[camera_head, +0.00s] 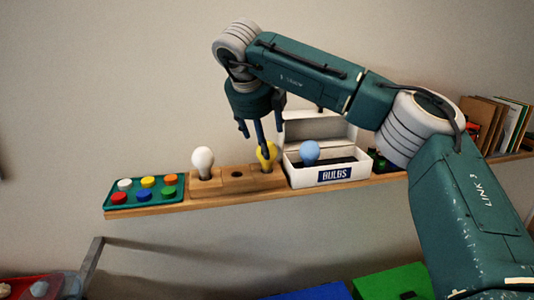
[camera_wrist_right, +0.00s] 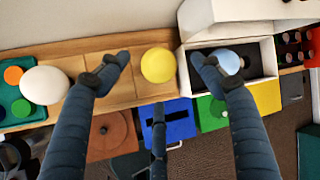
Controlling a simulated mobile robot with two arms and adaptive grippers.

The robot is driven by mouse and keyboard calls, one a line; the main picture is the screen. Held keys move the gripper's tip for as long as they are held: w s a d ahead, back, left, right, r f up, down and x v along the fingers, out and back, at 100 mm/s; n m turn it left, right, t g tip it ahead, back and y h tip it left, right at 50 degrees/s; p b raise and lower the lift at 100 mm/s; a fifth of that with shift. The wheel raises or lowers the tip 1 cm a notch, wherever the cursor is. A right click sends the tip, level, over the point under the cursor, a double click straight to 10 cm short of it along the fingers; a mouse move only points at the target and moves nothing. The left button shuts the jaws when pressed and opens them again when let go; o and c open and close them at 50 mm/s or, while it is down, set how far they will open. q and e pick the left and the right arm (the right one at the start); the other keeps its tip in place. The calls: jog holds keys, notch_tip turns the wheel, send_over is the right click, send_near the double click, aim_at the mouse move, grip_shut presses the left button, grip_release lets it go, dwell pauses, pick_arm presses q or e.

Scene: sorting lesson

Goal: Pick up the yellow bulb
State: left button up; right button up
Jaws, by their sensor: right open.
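The yellow bulb (camera_head: 271,151) stands in the right end of a wooden holder (camera_head: 225,186) on the shelf, partly hidden behind a finger in the head view. In the right wrist view the yellow bulb (camera_wrist_right: 158,65) shows from above, between the spread fingers. My right gripper (camera_head: 260,137) points down, open and empty, over the yellow bulb. In the right wrist view the fingers of the gripper (camera_wrist_right: 160,75) show apart from the bulb, one at its left, one at its right and one below it in the picture. My left gripper is out of view.
A white bulb (camera_head: 202,158) stands at the holder's left end; the middle hole (camera_head: 237,174) is empty. Close on the right, an open white box (camera_head: 300,181) marked BULBS holds a blue bulb (camera_head: 310,151). A green tray (camera_head: 116,198) with several coloured discs lies at the left.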

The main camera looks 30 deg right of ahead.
aim_at(266, 164)
jog(key=shift+w+d+f+p, duration=0.15)
jog(key=shift+d+f+p, duration=0.05)
jog(key=shift+f+p, duration=0.3)
jog(key=p+x, duration=0.2)
jog(key=x, duration=0.1)
jog(key=shift+f, duration=0.35)
jog(key=shift+w+d+f, duration=0.15)
jog(key=shift+w+f, duration=0.05)
jog(key=shift+f, duration=0.2)
jog(key=c, duration=0.9)
